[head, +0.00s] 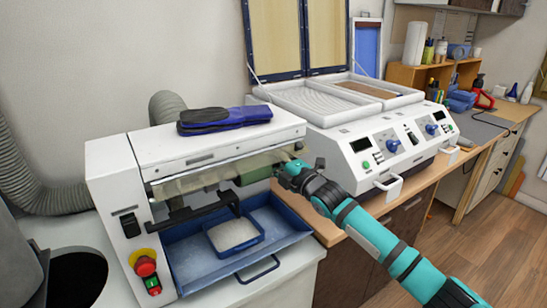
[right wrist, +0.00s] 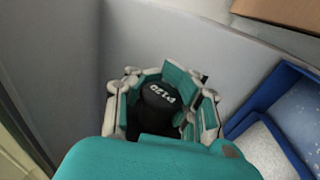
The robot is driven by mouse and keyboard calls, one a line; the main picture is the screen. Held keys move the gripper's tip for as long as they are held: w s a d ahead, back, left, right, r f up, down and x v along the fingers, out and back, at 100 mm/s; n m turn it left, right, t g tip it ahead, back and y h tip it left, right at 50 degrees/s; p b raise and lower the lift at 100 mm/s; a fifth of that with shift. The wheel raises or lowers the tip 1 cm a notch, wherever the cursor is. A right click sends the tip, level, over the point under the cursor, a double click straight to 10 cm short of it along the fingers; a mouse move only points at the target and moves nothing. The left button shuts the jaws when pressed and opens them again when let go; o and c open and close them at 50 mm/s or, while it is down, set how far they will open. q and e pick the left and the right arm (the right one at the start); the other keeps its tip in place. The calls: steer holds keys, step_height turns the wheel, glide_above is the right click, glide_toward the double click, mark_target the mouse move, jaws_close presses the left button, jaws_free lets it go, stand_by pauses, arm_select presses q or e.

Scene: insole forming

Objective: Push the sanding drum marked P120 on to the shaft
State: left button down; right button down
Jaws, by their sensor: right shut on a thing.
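The sanding drum marked P120 (right wrist: 165,97) sits between the teal-padded fingers of my right gripper (right wrist: 162,100) in the right wrist view. Its black end face with the white marking faces the camera. In the head view my right gripper (head: 287,172) is at the right end of the white sanding machine (head: 118,185), under its hood. A dark green cylinder (head: 254,174) shows just left of the fingers, in line with them. The shaft itself is hidden, so I cannot tell how far the drum is on it. My left gripper is not in view.
A blue tray (head: 190,262) with a smaller blue tray of pale granules (head: 233,235) is below the hood. A white forming press (head: 372,150) stands to the right on the wooden bench. A grey hose (head: 50,198) runs at left.

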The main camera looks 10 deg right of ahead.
steer(key=shift+s+a+r, duration=0.1)
steer(key=shift+s+a, duration=0.1)
steer(key=shift+a, duration=0.2)
steer(key=shift+p, duration=0.4)
stand_by(0.7)
steer(key=shift+s+a+p, duration=0.25)
steer(key=shift+s+a, duration=0.05)
steer(key=shift+a, duration=0.65)
steer(key=shift+s+a+p, duration=0.25)
steer(key=shift+s+a, duration=0.05)
steer(key=shift+a, duration=0.6)
stand_by(1.9)
steer(key=shift+s+a, duration=0.1)
steer(key=shift+a, duration=0.05)
stand_by(0.4)
steer(key=shift+a+f, duration=0.1)
steer(key=shift+f, duration=0.2)
stand_by(0.6)
